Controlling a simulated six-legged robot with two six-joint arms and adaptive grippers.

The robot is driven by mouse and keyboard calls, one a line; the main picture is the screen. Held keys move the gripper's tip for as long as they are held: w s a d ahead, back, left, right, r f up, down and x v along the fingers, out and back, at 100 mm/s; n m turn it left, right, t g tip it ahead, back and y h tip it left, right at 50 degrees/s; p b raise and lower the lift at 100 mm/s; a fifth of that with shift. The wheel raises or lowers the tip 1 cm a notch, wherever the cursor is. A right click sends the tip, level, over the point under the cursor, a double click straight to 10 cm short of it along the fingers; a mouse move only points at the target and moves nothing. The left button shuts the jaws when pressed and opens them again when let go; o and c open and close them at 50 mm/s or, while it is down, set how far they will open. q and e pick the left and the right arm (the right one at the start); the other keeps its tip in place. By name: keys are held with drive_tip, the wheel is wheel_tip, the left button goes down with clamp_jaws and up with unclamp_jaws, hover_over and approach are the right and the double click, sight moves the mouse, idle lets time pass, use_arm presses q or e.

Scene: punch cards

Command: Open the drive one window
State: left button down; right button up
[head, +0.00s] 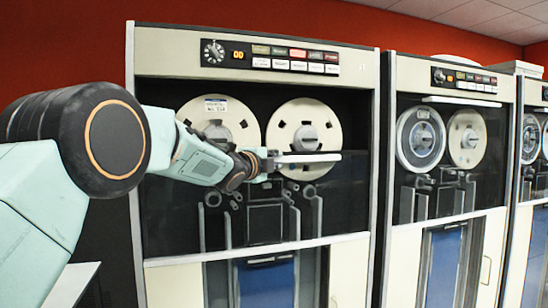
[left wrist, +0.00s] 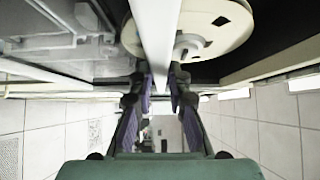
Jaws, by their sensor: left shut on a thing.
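Drive one is the large cream tape cabinet (head: 145,110) nearest me in the head view. Its window (head: 345,195) is a dark see-through pane with a pale handle bar (head: 312,158) along its upper edge. The bar sits partway down the opening, across the lower part of the reels, whose upper parts show uncovered. My left gripper (head: 272,162) is shut on the bar near its left part. In the left wrist view the white bar (left wrist: 157,30) runs between the two fingers (left wrist: 160,80). My arm hides the bar's left end. My right gripper is not in view.
Two tape reels, left (head: 218,118) and right (head: 303,135), sit behind the window. A control panel (head: 270,56) is above. A second drive (head: 455,130), its handle bar (head: 460,101) high, and a third drive (head: 535,150) stand to the right.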

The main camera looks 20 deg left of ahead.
sight(272, 248)
use_arm(q)
drive_tip(key=f+b, duration=1.9)
drive_tip(key=f, duration=0.5)
drive_tip(key=shift+a+f, duration=0.1)
drive_tip(key=shift+a, duration=0.1)
drive_tip(key=c, duration=1.6)
unclamp_jaws()
drive_tip(key=shift+c, duration=0.2)
drive_tip(key=o, duration=0.3)
drive_tip(key=shift+w+a+f, duration=0.1)
drive_tip(key=shift+w+a, duration=0.05)
drive_tip(key=shift+w, duration=0.05)
drive_tip(key=shift+o, duration=0.3)
drive_tip(key=shift+s+d+r, duration=0.2)
drive_tip(key=shift+d+r, duration=0.05)
drive_tip(key=shift+s+a+f, duration=0.1)
drive_tip(key=shift+s+a, duration=0.2)
drive_tip(key=shift+s, duration=0.4)
drive_tip(key=s+a, duration=0.1)
drive_tip(key=s, duration=0.9)
drive_tip(key=shift+s+a, duration=0.15)
drive_tip(key=shift+a, duration=0.2)
